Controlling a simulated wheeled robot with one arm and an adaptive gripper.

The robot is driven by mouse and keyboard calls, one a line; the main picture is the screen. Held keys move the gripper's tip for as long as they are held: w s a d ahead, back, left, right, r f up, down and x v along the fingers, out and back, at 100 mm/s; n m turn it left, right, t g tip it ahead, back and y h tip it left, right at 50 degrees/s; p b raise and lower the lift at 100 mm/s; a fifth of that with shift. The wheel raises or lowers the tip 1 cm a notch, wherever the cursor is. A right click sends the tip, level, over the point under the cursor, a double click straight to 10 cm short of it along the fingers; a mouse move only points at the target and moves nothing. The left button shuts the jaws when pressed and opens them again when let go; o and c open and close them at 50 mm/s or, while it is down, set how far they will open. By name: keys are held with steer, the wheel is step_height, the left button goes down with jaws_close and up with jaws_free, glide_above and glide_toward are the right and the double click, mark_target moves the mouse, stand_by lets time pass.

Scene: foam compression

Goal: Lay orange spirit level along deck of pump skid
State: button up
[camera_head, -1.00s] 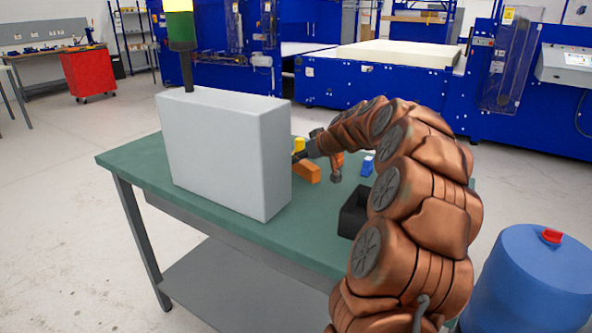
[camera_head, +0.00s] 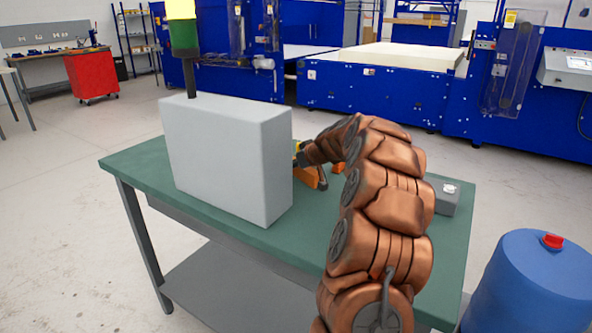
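A small orange bar (camera_head: 309,177), which may be the spirit level, lies just right of the tall grey box on the green table; it is partly covered by my arm. A second orange piece (camera_head: 338,168) shows just right of it, behind my arm; I cannot tell what it belongs to. My gripper (camera_head: 301,157) is at the far end of the copper arm, beside the grey box's right edge and close to the orange bar. Its fingers are too small and covered to tell whether they are open or touching the bar. I cannot make out the pump skid.
The tall grey box (camera_head: 222,160) with a signal light (camera_head: 182,30) on a pole fills the table's left part and blocks the view behind it. A small grey box (camera_head: 447,196) stands at the right of the green table (camera_head: 140,166). A blue drum (camera_head: 525,285) stands on the floor, right.

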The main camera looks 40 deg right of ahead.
steer(key=shift+c, duration=0.4)
jaws_close()
